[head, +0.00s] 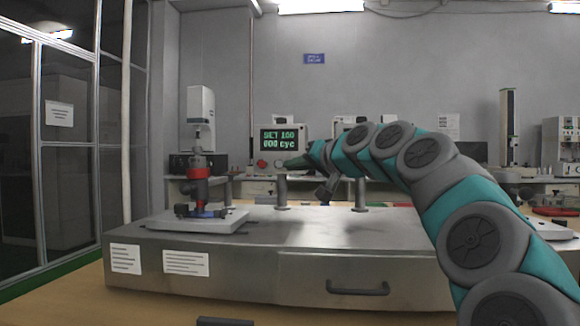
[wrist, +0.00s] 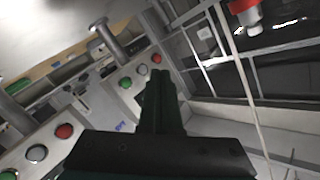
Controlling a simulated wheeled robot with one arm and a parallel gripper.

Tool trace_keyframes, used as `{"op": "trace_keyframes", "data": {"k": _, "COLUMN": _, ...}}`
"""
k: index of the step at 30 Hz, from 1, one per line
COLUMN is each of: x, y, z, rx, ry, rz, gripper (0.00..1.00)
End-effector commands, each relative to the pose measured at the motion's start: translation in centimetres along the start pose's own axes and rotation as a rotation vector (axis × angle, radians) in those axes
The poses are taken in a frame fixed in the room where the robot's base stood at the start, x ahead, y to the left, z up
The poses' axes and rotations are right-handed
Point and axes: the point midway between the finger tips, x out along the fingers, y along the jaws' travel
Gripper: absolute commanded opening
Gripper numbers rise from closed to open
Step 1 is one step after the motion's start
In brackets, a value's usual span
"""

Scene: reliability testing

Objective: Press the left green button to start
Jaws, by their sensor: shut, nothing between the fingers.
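The left control box (head: 281,140) has a green-lit display and a row of buttons, with a red button (head: 262,164) at its left end. My gripper (head: 290,162) is in front of the box's lower right, covering where the green button would show. In the wrist view, my gripper's dark fingers (wrist: 160,76) are shut and empty. A green button (wrist: 125,82), a white button (wrist: 141,70) and a red button (wrist: 157,58) lie in a row near the fingertips. Contact cannot be told. Another row, with a second green button (wrist: 8,175), lies at the lower left.
A metal bench (head: 230,265) with a drawer handle spans the front. A red and grey valve fixture (head: 198,180) stands on a white plate at its left. Two metal posts (head: 282,190) rise from the bench below my arm. Glazed partitions (head: 70,140) stand at left.

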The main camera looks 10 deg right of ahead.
Motion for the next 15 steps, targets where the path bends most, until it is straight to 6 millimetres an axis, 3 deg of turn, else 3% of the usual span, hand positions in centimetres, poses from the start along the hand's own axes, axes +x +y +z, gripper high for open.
{"op": "trace_keyframes", "data": {"k": 8, "x": 0.1, "y": 0.0, "z": -0.1, "rx": 0.0, "ry": -0.001, "rz": 0.0, "gripper": 0.0}}
{"op": "trace_keyframes", "data": {"k": 15, "x": 1.4, "y": 0.9, "z": -1.3, "rx": 0.002, "ry": 0.001, "rz": -0.001, "gripper": 0.0}}
